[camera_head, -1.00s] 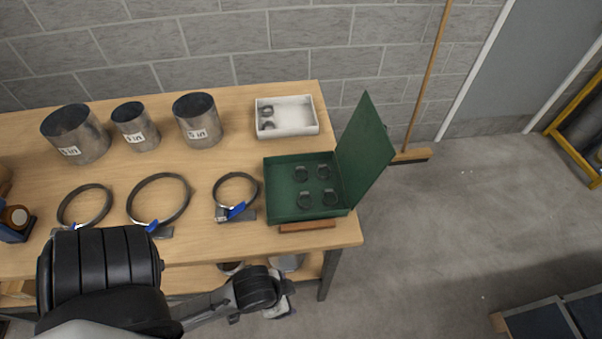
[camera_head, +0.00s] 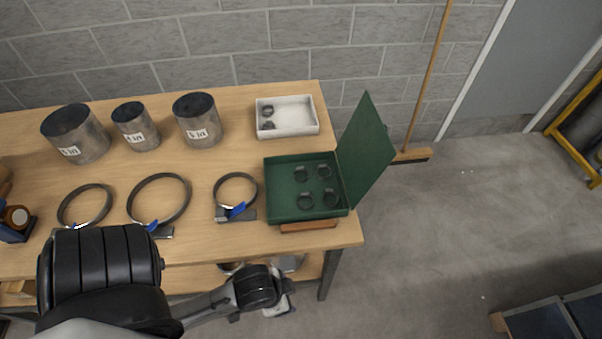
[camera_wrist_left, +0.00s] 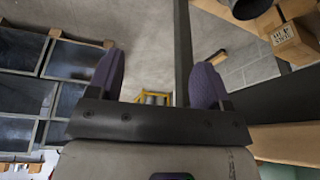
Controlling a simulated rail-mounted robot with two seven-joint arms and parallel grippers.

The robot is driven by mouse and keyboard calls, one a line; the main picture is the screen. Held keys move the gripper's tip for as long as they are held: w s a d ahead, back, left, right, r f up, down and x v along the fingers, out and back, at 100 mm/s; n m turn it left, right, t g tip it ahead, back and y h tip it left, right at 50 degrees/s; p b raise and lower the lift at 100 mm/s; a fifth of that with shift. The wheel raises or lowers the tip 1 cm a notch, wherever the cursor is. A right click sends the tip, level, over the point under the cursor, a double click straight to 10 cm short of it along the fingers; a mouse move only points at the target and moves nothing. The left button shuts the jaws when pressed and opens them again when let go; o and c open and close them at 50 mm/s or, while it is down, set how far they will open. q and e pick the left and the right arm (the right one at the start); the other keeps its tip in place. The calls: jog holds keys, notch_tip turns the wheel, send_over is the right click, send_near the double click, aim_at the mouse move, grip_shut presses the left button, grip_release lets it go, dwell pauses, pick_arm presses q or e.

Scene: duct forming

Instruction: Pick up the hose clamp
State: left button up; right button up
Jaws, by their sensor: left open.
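Several small dark hose clamps (camera_head: 303,174) lie in the open green box (camera_head: 281,187) at the table's right end. Small clamps (camera_head: 267,111) also lie at the left side of a white tray (camera_head: 296,114). Three large ring clamps with blue parts lie on the tabletop: left (camera_head: 84,206), middle (camera_head: 159,201) and right (camera_head: 236,190). My left arm reaches across the bottom of the head view, its end below the table's front edge. In the left wrist view my left gripper (camera_wrist_left: 155,82) is open and empty, with two purple fingers apart. My right gripper is out of view.
Three metal duct pieces (camera_head: 201,120) stand along the back of the table (camera_head: 230,150). The green box's raised lid (camera_head: 367,155) stands on its right side. A lower shelf lies under the tabletop.

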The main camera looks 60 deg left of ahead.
pick_arm(q)
jog(key=w+d+r+h+p, duration=0.1)
jog(key=w+d+r+p, duration=0.15)
jog(key=r+p, duration=1.05)
jog(key=w+d+r+h+p, duration=0.1)
jog(key=w+r+p, duration=0.2)
jog(key=r+p, duration=1)
jog(key=n+g+y+p, duration=0.15)
jog(key=n+g, duration=0.25)
jog(key=n, duration=1.2)
send_near(301, 174)
jog(key=f, duration=0.2)
jog(key=shift+d+f+y, duration=0.3)
jog(key=shift+f+y, duration=0.05)
jog(key=shift+f, duration=0.95)
notch_tip(301, 174, down, 4)
jog(key=shift+d+f, duration=0.1)
jog(key=shift+f, duration=0.1)
jog(key=shift+s, duration=0.1)
